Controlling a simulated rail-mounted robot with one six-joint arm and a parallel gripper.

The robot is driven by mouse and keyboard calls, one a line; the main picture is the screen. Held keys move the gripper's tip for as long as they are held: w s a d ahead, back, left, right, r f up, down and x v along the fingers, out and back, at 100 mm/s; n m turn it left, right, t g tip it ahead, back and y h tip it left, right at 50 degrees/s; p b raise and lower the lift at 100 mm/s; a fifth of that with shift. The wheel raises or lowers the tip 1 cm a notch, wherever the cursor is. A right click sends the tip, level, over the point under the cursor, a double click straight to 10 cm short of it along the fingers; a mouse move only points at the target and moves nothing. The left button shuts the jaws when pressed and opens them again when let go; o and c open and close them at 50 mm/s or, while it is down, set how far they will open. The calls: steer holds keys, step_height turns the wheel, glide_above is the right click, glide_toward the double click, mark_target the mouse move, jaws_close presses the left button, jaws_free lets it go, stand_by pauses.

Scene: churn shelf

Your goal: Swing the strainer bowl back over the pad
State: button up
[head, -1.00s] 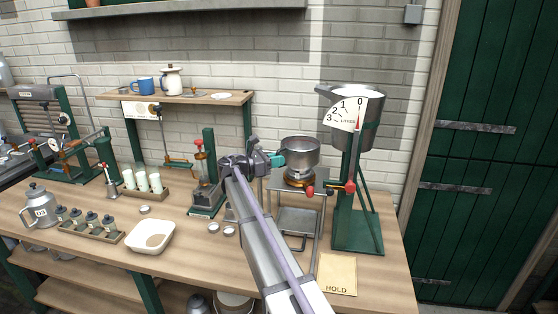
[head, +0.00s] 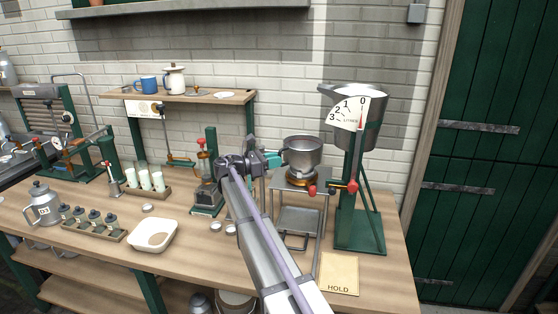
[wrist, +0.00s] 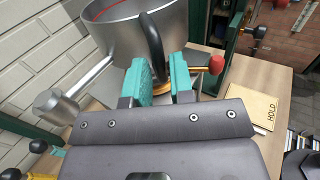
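A metal bowl (head: 303,153) with a dark handle sits above a brass ring on a stand, right of my gripper. No strainer holes show, so I cannot tell if it is the strainer bowl. In the wrist view the bowl (wrist: 115,35) has a red line inside, and its black handle (wrist: 152,40) lies at the fingertips. My gripper (head: 274,158) has green fingers. In the wrist view my gripper (wrist: 160,75) is open, its fingers apart around or just short of the handle. I cannot make out which thing is the pad.
A metal rod (wrist: 75,90) with a thick end lies left of the bowl. Red knobs (head: 350,187) are beside it. A hopper (head: 357,103) with a litre dial stands right. A tan HOLD board (head: 339,272) lies at the front. A bottle-like device (head: 206,175) stands left of my gripper.

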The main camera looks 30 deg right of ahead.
steer(key=a, duration=0.9)
steer(key=shift+w, duration=0.45)
steer(key=s+a+f+m+t+y, duration=0.1)
steer(key=s+a+f+m+y, duration=0.3)
steer(key=s+f+m+y, duration=0.9)
steer(key=s+a+f+m+y, duration=0.2)
steer(key=s+a, duration=0.3)
steer(key=s, duration=0.6)
steer(key=s+a+f+m+y, duration=0.2)
steer(key=s+a, duration=0.3)
steer(key=s, duration=0.5)
steer(key=shift+s+t+y, duration=0.35)
steer(key=shift+t+y, duration=0.05)
steer(key=shift+y, duration=0.1)
